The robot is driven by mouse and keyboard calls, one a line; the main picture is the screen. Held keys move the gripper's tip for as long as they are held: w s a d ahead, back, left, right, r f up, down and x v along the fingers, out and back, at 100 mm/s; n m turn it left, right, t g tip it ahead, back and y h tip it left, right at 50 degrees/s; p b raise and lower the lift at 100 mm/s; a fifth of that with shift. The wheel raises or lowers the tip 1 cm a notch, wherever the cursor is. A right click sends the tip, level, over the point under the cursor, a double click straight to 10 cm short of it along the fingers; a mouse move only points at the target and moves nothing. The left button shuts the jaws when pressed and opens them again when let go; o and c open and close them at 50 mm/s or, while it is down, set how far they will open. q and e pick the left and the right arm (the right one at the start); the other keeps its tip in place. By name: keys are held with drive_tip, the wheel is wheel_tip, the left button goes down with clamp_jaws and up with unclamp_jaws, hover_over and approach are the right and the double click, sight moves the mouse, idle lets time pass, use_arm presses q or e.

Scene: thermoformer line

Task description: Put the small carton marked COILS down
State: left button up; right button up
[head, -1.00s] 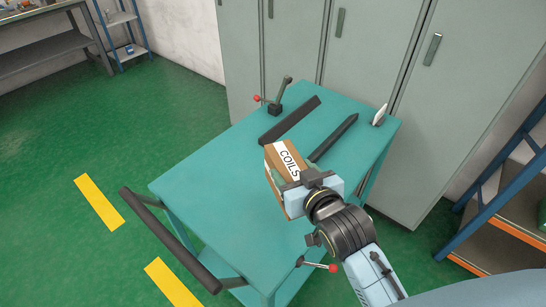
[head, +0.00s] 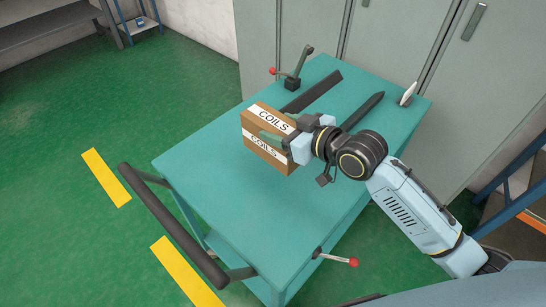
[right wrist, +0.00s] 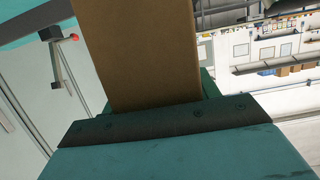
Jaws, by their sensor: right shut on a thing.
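The small brown carton marked COILS (head: 258,145) has white label bands on its top and side. My right gripper (head: 279,139) is shut on it, over the teal cart top (head: 235,205). Whether the carton touches the cart top or hangs just above it I cannot tell. In the right wrist view the carton (right wrist: 138,50) fills the space between the jaws as a plain brown face. My left gripper is in neither current view.
A black push handle (head: 172,225) is at the near left. Grey lockers (head: 400,40) stand behind. The cart's front left is clear.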

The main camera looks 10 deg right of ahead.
wheel_tip(320, 180, down, 2)
drive_tip(key=shift+f, duration=0.15)
wheel_tip(320, 180, down, 4)
drive_tip(key=shift+r+b, duration=0.1)
drive_tip(key=shift+b, duration=0.65)
drive_tip(key=o, duration=1.2)
drive_tip(key=shift+f, duration=0.2)
use_arm(q)
drive_tip(key=a, duration=0.1)
drive_tip(key=a+f, duration=0.1)
drive_tip(key=shift+w+a+f, duration=0.1)
drive_tip(key=shift+a+f, duration=0.2)
